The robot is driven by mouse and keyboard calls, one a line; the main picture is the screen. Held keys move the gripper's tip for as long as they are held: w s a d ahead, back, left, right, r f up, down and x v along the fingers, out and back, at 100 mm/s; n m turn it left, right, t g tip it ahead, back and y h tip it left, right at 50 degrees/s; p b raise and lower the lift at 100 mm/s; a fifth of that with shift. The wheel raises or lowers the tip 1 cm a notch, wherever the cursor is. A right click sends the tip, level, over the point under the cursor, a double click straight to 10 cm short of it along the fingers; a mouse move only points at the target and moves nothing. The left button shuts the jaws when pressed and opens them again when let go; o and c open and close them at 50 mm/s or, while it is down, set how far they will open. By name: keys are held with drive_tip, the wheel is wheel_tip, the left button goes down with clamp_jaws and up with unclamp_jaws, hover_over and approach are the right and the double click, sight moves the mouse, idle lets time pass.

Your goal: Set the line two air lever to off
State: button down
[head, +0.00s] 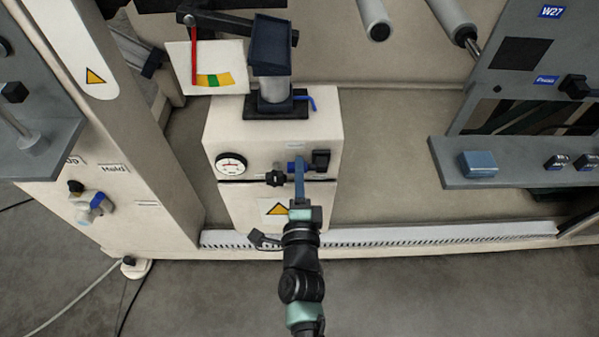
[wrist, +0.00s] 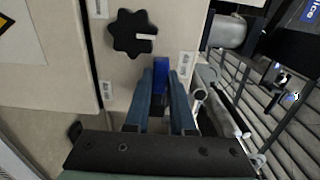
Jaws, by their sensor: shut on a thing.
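A blue lever (head: 291,166) sits on the front of a white cabinet (head: 235,135), to the right of a black knob. Its label is too small to read. My gripper (head: 299,162) reaches up to it from below with its blue-grey fingers. In the wrist view the bright blue lever (wrist: 160,76) stands between the two fingers of my gripper (wrist: 162,84), which are shut on it. The lower part of the lever is hidden between the fingers.
The black knob (head: 275,178) and a round gauge (head: 231,164) are left of the lever; a black fitting (head: 320,160) is close on its right. Another blue handle (head: 312,103) is on top of the cabinet. A grey shelf (head: 455,160) juts out at right.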

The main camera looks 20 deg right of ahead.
idle(0.4)
drive_tip(key=c, duration=0.8)
unclamp_jaws()
drive_tip(key=shift+o, duration=0.2)
drive_tip(key=shift+s, duration=0.15)
drive_tip(key=p+v, duration=0.2)
drive_tip(key=v, duration=1)
drive_tip(key=shift+s, duration=0.4)
drive_tip(key=shift+w+a+r, duration=0.1)
drive_tip(key=shift+r, duration=0.05)
